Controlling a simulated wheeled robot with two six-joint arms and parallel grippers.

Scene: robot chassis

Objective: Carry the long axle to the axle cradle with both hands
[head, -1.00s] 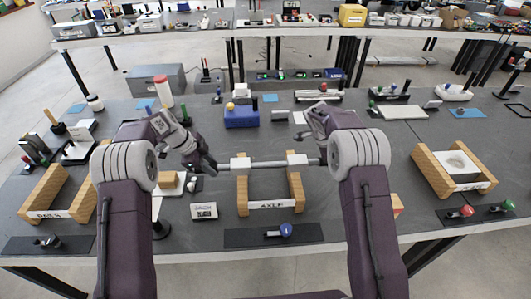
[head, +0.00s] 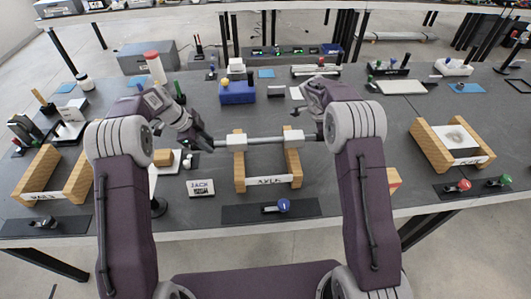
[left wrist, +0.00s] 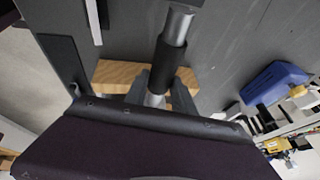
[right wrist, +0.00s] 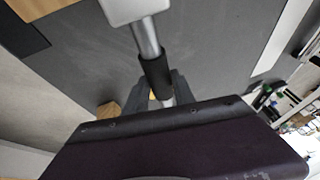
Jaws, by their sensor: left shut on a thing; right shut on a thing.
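The long axle (head: 265,140) is a silver bar with two white blocks and dark grip sleeves, held level across the axle cradle (head: 266,181). The cradle has two wooden rails and a white AXLE label. The white blocks are over the rails' far parts; I cannot tell whether they touch. My left gripper (head: 207,145) is shut on the axle's left end, and my right gripper (head: 322,138) on its right end. The left wrist view shows the axle's dark sleeve (left wrist: 161,66) at the jaws; the right wrist view shows the other sleeve (right wrist: 155,74).
A JACK label block (head: 201,187) stands left of the cradle. A dark strip with a blue-knobbed clamp (head: 283,205) lies in front. A blue box (head: 237,93) is behind. Other wooden cradles stand far left (head: 72,172) and right (head: 432,148). The bench around the axle cradle is partly clear.

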